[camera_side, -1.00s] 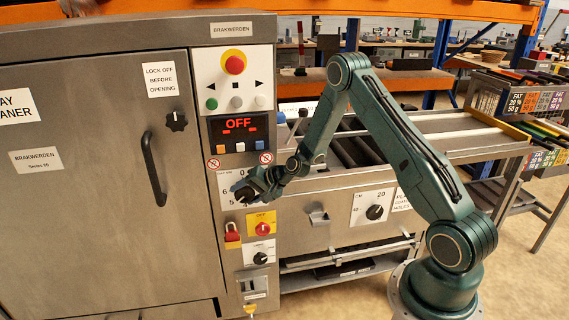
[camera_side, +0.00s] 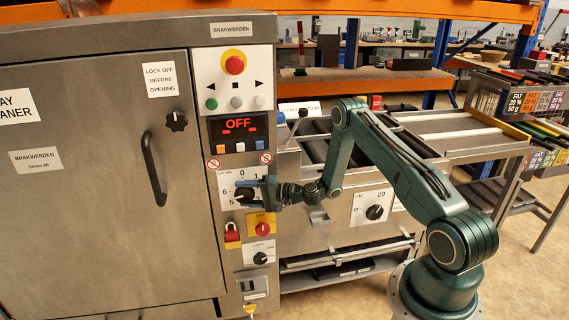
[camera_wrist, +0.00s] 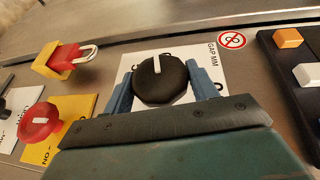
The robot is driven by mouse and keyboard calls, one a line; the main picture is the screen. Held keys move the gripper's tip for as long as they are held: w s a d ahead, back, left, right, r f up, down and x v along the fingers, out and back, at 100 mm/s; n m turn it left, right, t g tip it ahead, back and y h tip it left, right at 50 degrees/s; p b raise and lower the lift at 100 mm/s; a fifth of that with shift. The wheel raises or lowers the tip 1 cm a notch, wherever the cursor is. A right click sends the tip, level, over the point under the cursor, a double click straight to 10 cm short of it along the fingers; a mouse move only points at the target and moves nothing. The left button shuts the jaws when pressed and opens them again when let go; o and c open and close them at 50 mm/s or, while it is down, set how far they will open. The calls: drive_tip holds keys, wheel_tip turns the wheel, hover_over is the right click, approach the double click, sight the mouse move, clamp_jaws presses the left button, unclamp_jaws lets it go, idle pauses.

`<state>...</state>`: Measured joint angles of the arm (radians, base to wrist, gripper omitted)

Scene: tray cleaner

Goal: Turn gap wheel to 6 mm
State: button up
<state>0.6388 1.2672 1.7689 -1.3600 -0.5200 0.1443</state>
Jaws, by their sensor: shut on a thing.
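The gap wheel (camera_wrist: 160,82) is a black round knob with a white pointer line, on a white plate (camera_wrist: 215,66) marked GAP MM. In the wrist view the pointer points up, roughly between two partly hidden dial marks that I cannot read. In the side view the wheel (camera_side: 243,195) sits on the plate with 0, 1, 6 and 5 showing around it; 6 and 5 are on its left. My gripper (camera_wrist: 162,86) is shut on the wheel, one blue finger on each side. In the side view my gripper (camera_side: 261,191) reaches it from the right.
Just below the wheel are a red padlock (camera_side: 232,233) and a red rotary switch (camera_side: 262,228) on a yellow plate. A black knob (camera_side: 260,258) is lower. Above are the OFF display panel (camera_side: 238,133) and a red emergency button (camera_side: 235,65). A door handle (camera_side: 154,170) stands out at left.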

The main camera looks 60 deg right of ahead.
sight(252, 194)
idle(0.4)
drive_tip(key=o, duration=1)
drive_tip(key=shift+v, duration=3.7)
